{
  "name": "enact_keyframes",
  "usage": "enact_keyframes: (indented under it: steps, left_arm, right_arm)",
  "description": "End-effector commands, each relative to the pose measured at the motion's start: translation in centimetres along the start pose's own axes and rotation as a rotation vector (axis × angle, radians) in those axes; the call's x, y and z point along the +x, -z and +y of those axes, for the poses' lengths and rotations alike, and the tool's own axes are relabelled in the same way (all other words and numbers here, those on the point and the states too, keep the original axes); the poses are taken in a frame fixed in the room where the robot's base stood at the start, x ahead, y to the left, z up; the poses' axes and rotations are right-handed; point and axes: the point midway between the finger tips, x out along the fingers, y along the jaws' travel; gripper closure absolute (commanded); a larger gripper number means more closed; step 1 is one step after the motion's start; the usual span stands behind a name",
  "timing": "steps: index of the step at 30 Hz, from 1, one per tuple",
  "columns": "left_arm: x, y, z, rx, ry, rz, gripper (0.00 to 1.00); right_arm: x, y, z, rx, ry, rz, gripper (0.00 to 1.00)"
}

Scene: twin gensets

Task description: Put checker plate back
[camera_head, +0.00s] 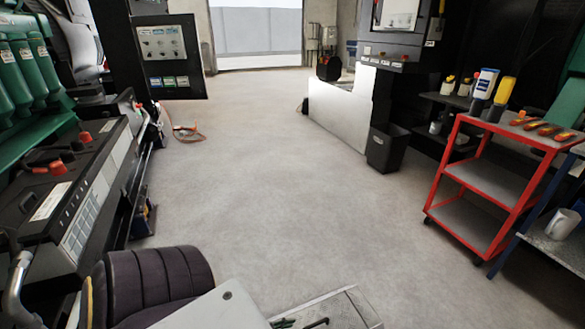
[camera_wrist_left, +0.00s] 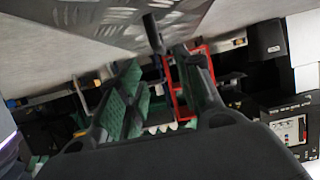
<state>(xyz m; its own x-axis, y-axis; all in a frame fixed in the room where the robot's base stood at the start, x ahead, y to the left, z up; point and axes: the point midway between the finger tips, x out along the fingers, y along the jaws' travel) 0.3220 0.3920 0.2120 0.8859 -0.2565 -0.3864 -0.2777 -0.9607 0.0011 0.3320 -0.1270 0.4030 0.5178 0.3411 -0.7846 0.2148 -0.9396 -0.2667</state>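The checker plate (camera_head: 350,306) is a grey panel at the bottom edge of the head view, cut off by the frame. A short black handle (camera_head: 316,323) stands on it. In the left wrist view the patterned plate (camera_wrist_left: 110,18) spans the top, and the black handle (camera_wrist_left: 153,34) sticks out from it towards the gap between the fingers. My left gripper (camera_wrist_left: 165,62) has green-padded fingers spread apart, close to the handle, with no grip on it visible. Its green tip (camera_head: 284,323) barely shows in the head view. My right gripper is not in view.
A genset with a control panel (camera_head: 85,205) lines the left side. A black bin (camera_head: 388,149) stands farther back. An orange cable (camera_head: 188,132) lies at far left. The middle floor is clear.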

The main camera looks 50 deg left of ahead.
Motion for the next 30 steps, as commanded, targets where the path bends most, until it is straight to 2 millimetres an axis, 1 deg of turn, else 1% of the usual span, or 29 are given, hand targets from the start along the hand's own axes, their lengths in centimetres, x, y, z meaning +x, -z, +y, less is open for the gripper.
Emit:
enact_keyframes:
  steps: [9, 14, 17, 23, 30]
  left_arm:
    - [0.1, 0.1, 0.0, 0.000, 0.002, 0.000, 0.65]
    - [0.6, 0.6, 0.3, 0.000, 0.020, -0.006, 0.65]
    - [1.2, 1.2, 0.7, -0.001, 0.044, -0.015, 0.65]
    - [2.8, 3.1, 2.0, -0.013, 0.107, -0.054, 0.65]
    - [4.2, 5.6, 4.5, -0.046, 0.164, -0.124, 0.65]
  right_arm:
    - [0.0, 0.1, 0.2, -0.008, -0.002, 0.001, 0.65]
    - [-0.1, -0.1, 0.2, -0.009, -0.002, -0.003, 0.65]
    - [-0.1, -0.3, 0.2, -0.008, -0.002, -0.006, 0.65]
    - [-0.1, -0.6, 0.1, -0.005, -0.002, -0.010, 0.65]
    - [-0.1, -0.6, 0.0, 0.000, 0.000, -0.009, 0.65]
